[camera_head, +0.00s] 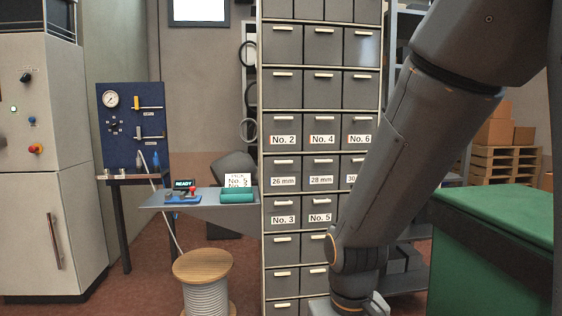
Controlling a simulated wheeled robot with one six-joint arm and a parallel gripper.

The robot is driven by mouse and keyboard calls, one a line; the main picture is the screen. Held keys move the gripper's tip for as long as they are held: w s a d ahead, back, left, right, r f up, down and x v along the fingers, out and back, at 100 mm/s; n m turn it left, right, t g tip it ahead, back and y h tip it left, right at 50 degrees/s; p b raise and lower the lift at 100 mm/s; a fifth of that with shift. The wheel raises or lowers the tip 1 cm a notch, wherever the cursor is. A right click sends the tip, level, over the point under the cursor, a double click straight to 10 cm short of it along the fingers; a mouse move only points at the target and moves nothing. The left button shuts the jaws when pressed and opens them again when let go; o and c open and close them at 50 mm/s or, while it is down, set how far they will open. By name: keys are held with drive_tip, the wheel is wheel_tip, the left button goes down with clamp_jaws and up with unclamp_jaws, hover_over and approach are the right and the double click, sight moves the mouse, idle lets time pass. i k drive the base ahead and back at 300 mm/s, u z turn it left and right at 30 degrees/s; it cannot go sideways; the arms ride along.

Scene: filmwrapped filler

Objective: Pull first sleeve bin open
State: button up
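A tall bin cabinet (262,170) stands in the middle, with rows of grey bins that have pale handles. One row is labelled No. 2 (283,136), No. 4 (322,135) and No. 6 (361,135). The row below reads 26 mm (283,178), 28 mm (321,177) and a partly hidden 30. Below that are No. 3 (283,215) and No. 5 (320,213). The visible bins look shut. No label names a sleeve bin. My arm crosses the cabinet's lower right, hiding bins there. Its wrist meets the bottom edge; no gripper fingers are visible.
A small shelf (205,200) left of the cabinet holds a printed card (238,181), a teal roll-like item (238,196) and a READY device (183,191). A wood-topped spool (203,266) stands below. A green-topped bench (500,212) is at right.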

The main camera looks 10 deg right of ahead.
sight(282, 176)
drive_tip(key=i, duration=1.3)
drive_tip(key=z, duration=1.15)
